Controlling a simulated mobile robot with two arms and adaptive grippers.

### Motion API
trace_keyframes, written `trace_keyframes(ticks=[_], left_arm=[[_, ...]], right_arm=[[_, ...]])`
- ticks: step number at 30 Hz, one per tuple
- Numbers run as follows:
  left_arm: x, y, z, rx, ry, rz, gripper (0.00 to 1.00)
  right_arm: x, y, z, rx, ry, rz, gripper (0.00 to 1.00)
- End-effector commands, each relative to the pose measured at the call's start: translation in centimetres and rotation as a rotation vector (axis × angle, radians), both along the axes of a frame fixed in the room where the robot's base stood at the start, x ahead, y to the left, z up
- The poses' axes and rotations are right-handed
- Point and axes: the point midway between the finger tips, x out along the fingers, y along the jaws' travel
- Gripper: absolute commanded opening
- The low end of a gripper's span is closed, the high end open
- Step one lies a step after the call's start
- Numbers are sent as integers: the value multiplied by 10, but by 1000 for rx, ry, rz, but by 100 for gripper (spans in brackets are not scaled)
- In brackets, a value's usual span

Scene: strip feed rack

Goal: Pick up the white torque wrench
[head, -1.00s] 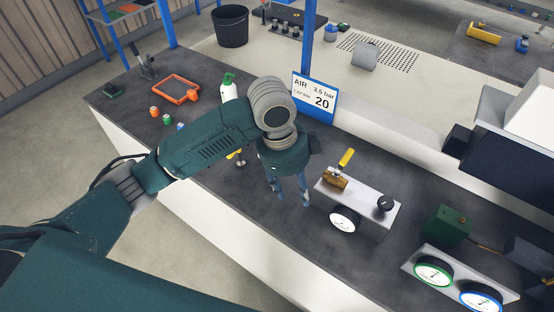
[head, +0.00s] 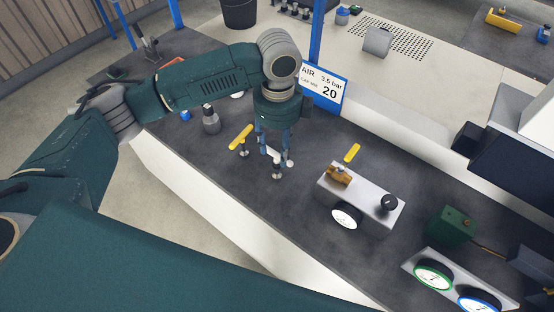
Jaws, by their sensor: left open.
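The white torque wrench (head: 276,160) seems to be the small white-handled tool on the dark bench, standing on a silver foot; my fingers partly hide it. My left gripper (head: 274,152) points down over it with its blue-grey fingers apart, around or just in front of the white handle. I cannot tell whether the fingers touch it. A similar tool with a yellow handle (head: 240,137) stands just to the left. My right gripper is not in view.
A grey block with a gauge (head: 346,215), brass valve and black knob stands to the right. A yellow handle (head: 352,152) shows behind it. A dark grey bottle-like item (head: 211,119) stands left. The blue-framed AIR sign (head: 322,87) is behind my gripper. Bench in front is bare.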

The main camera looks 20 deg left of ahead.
Motion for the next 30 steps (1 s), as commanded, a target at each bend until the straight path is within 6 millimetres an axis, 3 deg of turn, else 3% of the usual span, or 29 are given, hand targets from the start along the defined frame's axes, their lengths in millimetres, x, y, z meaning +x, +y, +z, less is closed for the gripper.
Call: trace_keyframes(ticks=[3, 7, 16, 23, 30], left_arm=[[0, 4, -17, 3, 5, 2, 45], [0, 3, -34, 1, 3, 1, 45], [1, 3, -40, 0, 0, 0, 45], [1, 3, -40, 0, 1, 0, 0], [1, 3, -39, 0, 0, 0, 0]], right_arm=[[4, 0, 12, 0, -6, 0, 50], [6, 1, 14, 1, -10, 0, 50], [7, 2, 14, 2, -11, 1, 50], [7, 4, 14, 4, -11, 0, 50], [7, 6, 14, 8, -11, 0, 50]])
